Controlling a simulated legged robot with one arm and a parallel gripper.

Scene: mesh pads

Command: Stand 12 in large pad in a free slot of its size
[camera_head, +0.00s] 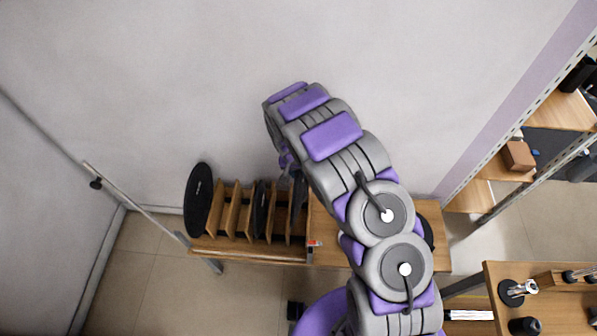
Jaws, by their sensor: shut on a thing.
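A wooden slotted rack (232,225) stands on the bench by the wall, with upright dividers. A large round black pad (198,200) stands on edge at its left end. A smaller black pad (260,208) stands in a middle slot. My gripper (296,172) is above the right part of the rack, mostly hidden by my own arm. It is shut on a dark pad (298,198), seen nearly edge-on at the rack's right end. Whether this pad touches the rack's base is unclear. I cannot read any size marks.
Bare bench top (323,238) lies right of the rack. Another dark round thing (427,233) is partly behind my arm. A small red-and-white item (314,243) is at the rack's front right. Shelving (520,155) and a second table (500,275) stand at right.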

